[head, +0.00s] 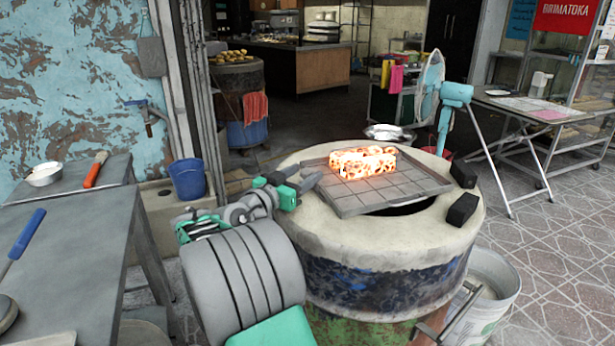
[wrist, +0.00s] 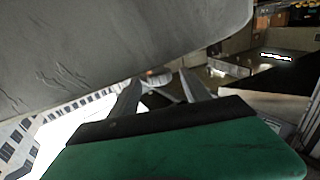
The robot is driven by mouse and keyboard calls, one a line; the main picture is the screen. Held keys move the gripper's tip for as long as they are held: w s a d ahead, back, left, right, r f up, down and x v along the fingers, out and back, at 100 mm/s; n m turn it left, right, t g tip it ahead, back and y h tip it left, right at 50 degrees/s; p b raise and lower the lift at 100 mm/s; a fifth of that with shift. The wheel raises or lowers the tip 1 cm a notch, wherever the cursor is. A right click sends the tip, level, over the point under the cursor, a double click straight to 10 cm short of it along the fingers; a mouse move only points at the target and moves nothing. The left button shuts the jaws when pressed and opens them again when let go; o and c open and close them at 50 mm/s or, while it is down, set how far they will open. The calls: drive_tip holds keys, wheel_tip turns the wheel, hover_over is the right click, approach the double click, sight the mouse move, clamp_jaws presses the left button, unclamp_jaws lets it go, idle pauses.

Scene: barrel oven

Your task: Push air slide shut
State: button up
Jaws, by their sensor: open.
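The barrel oven (head: 385,285) stands right of centre in the head view, with a pale round rim and a dark blue and green side. A thin metal bar (head: 455,312) sticks out at its lower right side. It may belong to the air slide, but I cannot tell whether the slide is open or shut. My gripper (head: 307,179) is over the left part of the rim, beside the tray, well apart from that bar. In the wrist view its two grey fingers (wrist: 162,84) stand apart, open, with nothing seen between them.
A grey tiled tray (head: 385,195) with glowing coals (head: 362,161) partly covers the oven's opening. Two black blocks (head: 462,190) sit on the rim. A white bucket (head: 495,285) stands close at the right. Metal tables (head: 70,235) stand at the left.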

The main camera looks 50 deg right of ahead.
drive_tip(key=shift+d, duration=1.15)
clamp_jaws()
idle(0.5)
